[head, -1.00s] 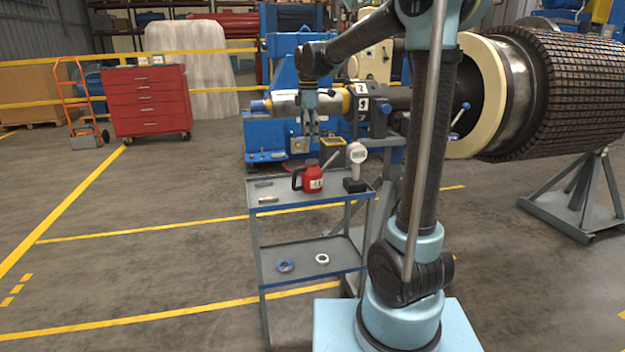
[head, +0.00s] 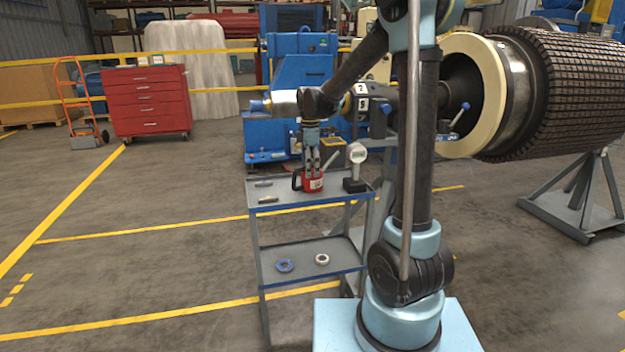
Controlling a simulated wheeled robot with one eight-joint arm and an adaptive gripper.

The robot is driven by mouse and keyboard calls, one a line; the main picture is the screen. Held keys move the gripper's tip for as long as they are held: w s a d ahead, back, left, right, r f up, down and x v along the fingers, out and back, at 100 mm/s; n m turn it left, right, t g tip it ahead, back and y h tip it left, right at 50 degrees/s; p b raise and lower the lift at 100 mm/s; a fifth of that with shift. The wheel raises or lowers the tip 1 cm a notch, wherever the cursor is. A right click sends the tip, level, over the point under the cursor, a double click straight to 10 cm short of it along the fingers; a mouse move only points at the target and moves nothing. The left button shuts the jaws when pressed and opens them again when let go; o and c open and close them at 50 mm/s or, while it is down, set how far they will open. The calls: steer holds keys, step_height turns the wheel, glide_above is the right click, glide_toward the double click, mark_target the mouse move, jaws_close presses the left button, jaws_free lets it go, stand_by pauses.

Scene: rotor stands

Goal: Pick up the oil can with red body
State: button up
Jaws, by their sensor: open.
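The oil can with red body (head: 314,185) stands upright on the top shelf of the grey cart (head: 262,190), with its dark handle to the left. My gripper (head: 312,172) points down directly over the can, its fingers at the can's top. The fingers are open and hide the can's upper part and spout. Whether they touch the can I cannot tell.
A white-headed gauge (head: 356,168) on a dark base stands close to the right of the can. Small tools (head: 267,199) lie at the shelf's left. The lower shelf holds a blue ring (head: 285,266) and a pale ring (head: 322,259). A big rotor (head: 555,92) is at right.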

steer(key=shift+d+f, duration=0.15)
steer(key=shift+f, duration=1.9)
steer(key=c, duration=1.4)
